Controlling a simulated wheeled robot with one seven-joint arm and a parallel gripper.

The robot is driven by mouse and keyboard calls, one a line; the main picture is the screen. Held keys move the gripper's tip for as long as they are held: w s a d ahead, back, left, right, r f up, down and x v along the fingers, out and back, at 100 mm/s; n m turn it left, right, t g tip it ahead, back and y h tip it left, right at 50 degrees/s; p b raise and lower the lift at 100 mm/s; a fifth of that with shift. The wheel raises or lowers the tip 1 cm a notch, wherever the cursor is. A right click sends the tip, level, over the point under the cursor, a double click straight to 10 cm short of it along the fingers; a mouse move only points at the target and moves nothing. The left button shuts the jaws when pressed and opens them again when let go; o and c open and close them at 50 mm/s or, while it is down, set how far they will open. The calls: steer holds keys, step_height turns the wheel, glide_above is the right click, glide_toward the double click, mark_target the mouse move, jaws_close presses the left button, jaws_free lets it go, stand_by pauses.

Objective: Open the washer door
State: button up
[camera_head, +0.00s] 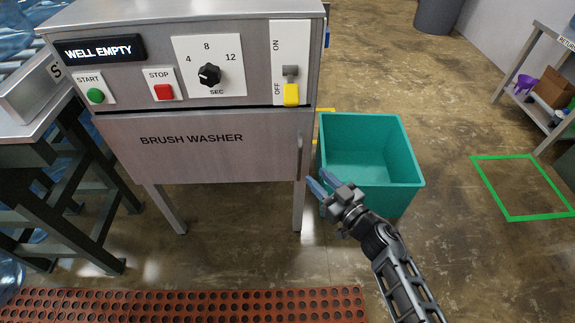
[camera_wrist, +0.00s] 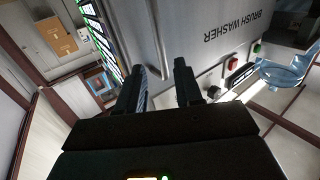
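The brush washer door (camera_head: 200,145) is a grey metal front panel marked BRUSH WASHER, and it is closed. Its upright bar handle (camera_head: 299,156) is at the door's right edge. My gripper (camera_head: 318,184) is just right of and below the handle in the head view, with blue-tipped fingers pointing toward the door. In the wrist view my gripper (camera_wrist: 160,72) is open, with a clear gap between its two dark fingers. The handle (camera_wrist: 158,40) runs into that gap from above. Whether a finger touches it I cannot tell. The door (camera_wrist: 205,35) fills the upper middle there.
Above the door are a WELL EMPTY display (camera_head: 98,50), a green START button (camera_head: 95,96), a red STOP button (camera_head: 163,92), a dial (camera_head: 209,75) and a yellow-ended switch (camera_head: 291,94) at OFF. A teal bin (camera_head: 400,150) stands close right. A red perforated mat (camera_head: 190,308) lies in front.

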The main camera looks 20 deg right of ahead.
mark_target(301, 162)
steer(key=b+x, duration=0.2)
steer(key=x, duration=0.6)
steer(key=shift+w+a+f, duration=0.1)
steer(key=shift+w+a, duration=0.1)
steer(key=shift+w, duration=0.1)
steer(key=shift+c, duration=0.5)
jaws_close()
